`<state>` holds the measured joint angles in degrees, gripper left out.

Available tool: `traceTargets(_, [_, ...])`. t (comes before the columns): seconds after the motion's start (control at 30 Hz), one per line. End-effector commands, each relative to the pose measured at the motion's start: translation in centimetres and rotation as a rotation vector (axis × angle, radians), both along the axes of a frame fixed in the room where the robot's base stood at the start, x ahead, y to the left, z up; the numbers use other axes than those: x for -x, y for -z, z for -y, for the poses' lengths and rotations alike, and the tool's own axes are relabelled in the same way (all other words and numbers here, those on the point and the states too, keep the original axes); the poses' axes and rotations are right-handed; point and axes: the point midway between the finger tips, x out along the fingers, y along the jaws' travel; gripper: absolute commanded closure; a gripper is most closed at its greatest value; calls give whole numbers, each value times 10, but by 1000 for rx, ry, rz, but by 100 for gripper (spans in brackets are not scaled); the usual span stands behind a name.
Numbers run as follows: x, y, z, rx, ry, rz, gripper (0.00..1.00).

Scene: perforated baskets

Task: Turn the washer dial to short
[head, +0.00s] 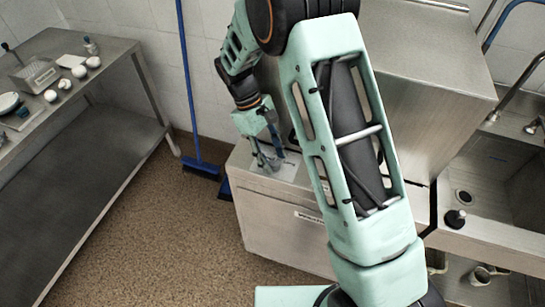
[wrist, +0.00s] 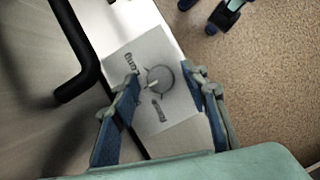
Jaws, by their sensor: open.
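The washer (head: 270,222) is a steel machine in the middle of the head view. A pale plate (head: 288,171) lies on its top ledge under my gripper (head: 267,164). In the wrist view this plate (wrist: 132,64) bears a round grey dial (wrist: 164,73) with a small light pointer mark. Dark words stand above left of the dial and below it; they are too blurred to read surely. My gripper (wrist: 163,84) is open, with one blue-grey finger on each side of the dial. I cannot tell whether either finger touches it. In the head view the dial is hidden.
A black bar handle (wrist: 77,84) runs left of the plate. A blue broom (head: 197,163) stands on the floor left of the washer. A steel table (head: 105,75) with small items is at far left, and a sink (head: 490,185) at right. Floor between is clear.

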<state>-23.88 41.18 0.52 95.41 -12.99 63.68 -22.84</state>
Motion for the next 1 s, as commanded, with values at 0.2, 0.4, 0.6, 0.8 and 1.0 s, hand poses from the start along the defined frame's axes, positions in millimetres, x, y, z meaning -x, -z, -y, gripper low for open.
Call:
traceTargets(0.2, [-1, -37, -1, -3, 0, 5, 59])
traceTargets(0.4, [-1, -74, -1, -4, 0, 5, 59])
traceTargets(0.6, [-1, -94, 0, -1, 1, 2, 59])
traceTargets(0.8, [-1, -96, 0, -1, 0, 2, 59])
traceTargets(1.0, [-1, -96, 0, -1, 0, 2, 59])
